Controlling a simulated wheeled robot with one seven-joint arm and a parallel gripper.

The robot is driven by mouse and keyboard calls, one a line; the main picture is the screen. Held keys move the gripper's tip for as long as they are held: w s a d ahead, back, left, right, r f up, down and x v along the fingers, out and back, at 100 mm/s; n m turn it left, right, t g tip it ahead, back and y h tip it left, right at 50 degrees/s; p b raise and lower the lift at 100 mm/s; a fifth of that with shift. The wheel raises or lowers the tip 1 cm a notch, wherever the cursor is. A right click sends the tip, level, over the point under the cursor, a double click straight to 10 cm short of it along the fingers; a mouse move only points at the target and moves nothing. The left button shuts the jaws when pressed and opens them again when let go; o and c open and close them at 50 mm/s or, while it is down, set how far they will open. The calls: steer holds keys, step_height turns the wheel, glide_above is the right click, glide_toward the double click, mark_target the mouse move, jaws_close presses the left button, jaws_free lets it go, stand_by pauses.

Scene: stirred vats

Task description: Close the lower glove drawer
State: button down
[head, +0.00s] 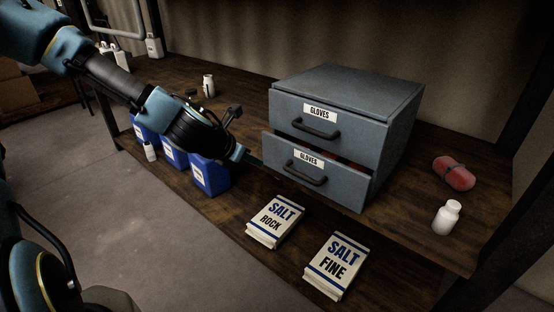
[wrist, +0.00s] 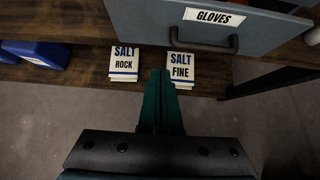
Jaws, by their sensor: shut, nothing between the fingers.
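A grey two-drawer cabinet (head: 403,118) labelled GLOVES stands on the wooden shelf. Its upper drawer (head: 306,122) looks shut. Its lower drawer (head: 314,176) sticks out, with a dark gap and a bit of red showing above its front. The lower drawer's dark handle (head: 305,176) is on its front face. A drawer front (wrist: 240,30) with a GLOVES label and handle (wrist: 205,44) spans the top of the wrist view. My gripper (head: 256,163) is shut and empty, just left of the lower drawer's front; whether it touches is unclear. Its fingers also show in the wrist view (wrist: 161,85).
Salt packs, rock (head: 275,221) and fine (head: 337,265), lie on the shelf in front of the drawer. Blue containers (head: 210,176) stand to the left. A red roll (head: 454,173) and white bottle (head: 447,217) are at the right. A dark post (head: 510,205) rises at the right edge.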

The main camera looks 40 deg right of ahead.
mark_target(285, 156)
steer(key=shift+w+d+r+p+x, duration=0.1)
steer(key=shift+d+r+p+x, duration=0.4)
steer(key=shift+x, duration=1.45)
steer(key=shift+w+d+r+p+x, duration=0.15)
steer(key=shift+p+x, duration=0.6)
steer(key=shift+x, duration=1.15)
steer(key=shift+s+d+r+p+x, duration=0.1)
steer(key=shift+d+r+p+x, duration=0.4)
steer(key=shift+x, duration=1.45)
steer(key=shift+a+f, duration=0.15)
steer(key=shift+a, duration=0.05)
steer(key=d, duration=0.1)
steer(key=w+d, duration=0.1)
steer(key=d, duration=0.1)
steer(key=shift+d, duration=0.3)
steer(key=shift+w+d, duration=0.1)
steer(key=shift+d, duration=0.25)
